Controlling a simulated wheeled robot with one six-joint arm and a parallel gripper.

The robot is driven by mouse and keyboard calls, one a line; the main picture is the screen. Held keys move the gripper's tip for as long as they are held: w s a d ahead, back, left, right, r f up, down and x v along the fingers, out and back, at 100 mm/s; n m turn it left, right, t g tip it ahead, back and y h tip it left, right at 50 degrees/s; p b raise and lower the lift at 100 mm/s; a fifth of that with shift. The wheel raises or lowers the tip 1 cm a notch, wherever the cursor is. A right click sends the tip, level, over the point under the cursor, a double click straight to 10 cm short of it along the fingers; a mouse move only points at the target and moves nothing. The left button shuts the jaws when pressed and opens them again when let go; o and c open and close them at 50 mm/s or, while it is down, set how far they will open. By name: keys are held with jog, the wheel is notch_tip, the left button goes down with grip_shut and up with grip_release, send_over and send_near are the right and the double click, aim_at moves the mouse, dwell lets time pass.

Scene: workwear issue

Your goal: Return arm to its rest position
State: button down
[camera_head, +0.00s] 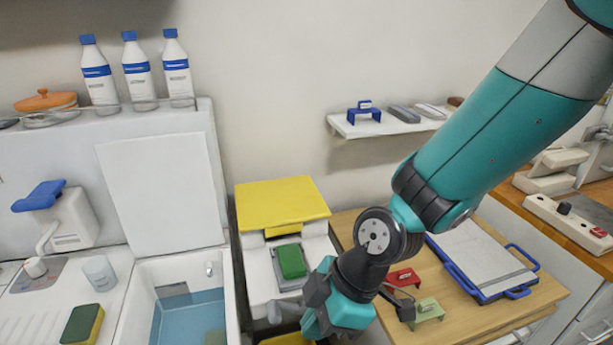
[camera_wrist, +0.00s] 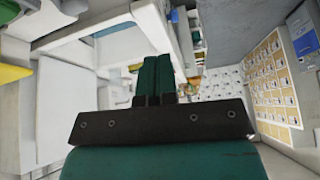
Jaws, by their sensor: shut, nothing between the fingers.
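My teal arm reaches down from the upper right in the head view. My gripper (camera_head: 314,324) hangs at its lower end, in front of the white unit with the yellow lid and left of the wooden table. In the wrist view its two dark green fingers (camera_wrist: 156,68) are together, with nothing between them. The arm is bent at the black joint. Part of the wooden table is hidden behind the arm.
The wooden table (camera_head: 458,320) bears a blue-edged tray (camera_head: 480,255), a red item (camera_head: 403,278) and a green item (camera_head: 428,309). A yellow-lidded unit (camera_head: 282,204) and a water-filled sink (camera_head: 190,325) stand left. A wall shelf (camera_head: 385,127) is behind the arm.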

jog(key=s+d+r+m+t+h+b, duration=0.1)
jog(key=s+d+r+m+b, duration=0.3)
jog(key=s+d+r+m, duration=0.3)
jog(key=d+r+m, duration=0.3)
jog(key=d+m, duration=0.2)
jog(key=d, duration=0.1)
jog(key=shift+s+d+r+m+b, duration=0.2)
jog(key=shift+d+m+b, duration=0.05)
jog(key=shift+m+b, duration=0.15)
